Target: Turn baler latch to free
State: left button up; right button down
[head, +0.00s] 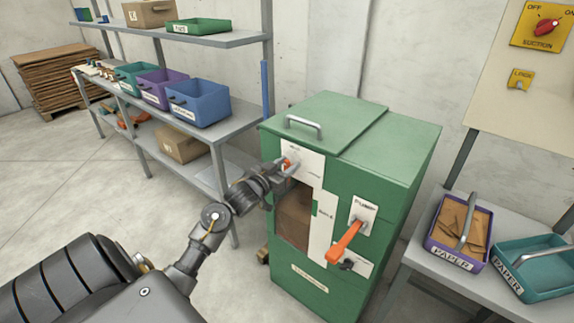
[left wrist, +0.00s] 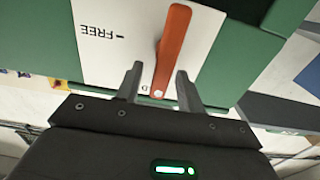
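The green baler (head: 345,190) stands right of centre. Its latch is an orange-red lever (left wrist: 172,45) on a white plate (left wrist: 110,40), also seen small at the baler's upper front in the head view (head: 288,164). The plate reads FREE, inverted, to the left of the lever in the left wrist view. Another label by the lever's lower end is mostly hidden. My left gripper (left wrist: 158,85) is open, one finger on each side of the lever, with gaps visible. It also reaches the plate in the head view (head: 279,172). My right gripper is out of view.
An orange pump handle (head: 345,243) sticks out lower on the baler's front. A metal handle (head: 303,126) sits on its lid. A shelf with bins (head: 198,103) stands left behind. A table with paper trays (head: 458,235) stands right. Floor at left is clear.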

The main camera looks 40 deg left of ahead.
pick_arm(q)
jog(key=shift+w, duration=0.1)
grip_shut()
